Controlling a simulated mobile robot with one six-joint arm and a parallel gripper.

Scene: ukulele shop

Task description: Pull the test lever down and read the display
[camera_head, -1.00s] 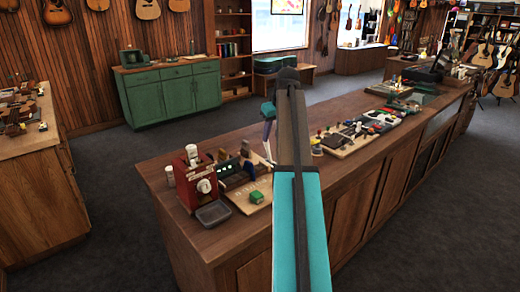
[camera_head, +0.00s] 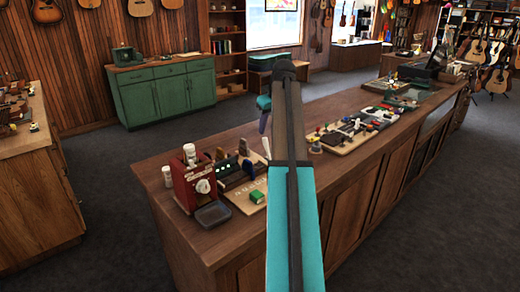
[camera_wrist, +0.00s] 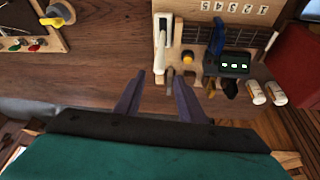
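The lever's near end shows between the fingertips in that picture; I see no contact, and the depth gap is unclear. In the head view the display (camera_head: 230,172) is on the counter, and my gripper (camera_head: 264,125) is partly hidden by my arm.
A red machine (camera_head: 190,182) with a dial, a grey tray (camera_head: 213,214) and a green block (camera_head: 257,197) stand close by on the wooden counter (camera_head: 330,190). Another board with small parts (camera_head: 345,135) is further right.

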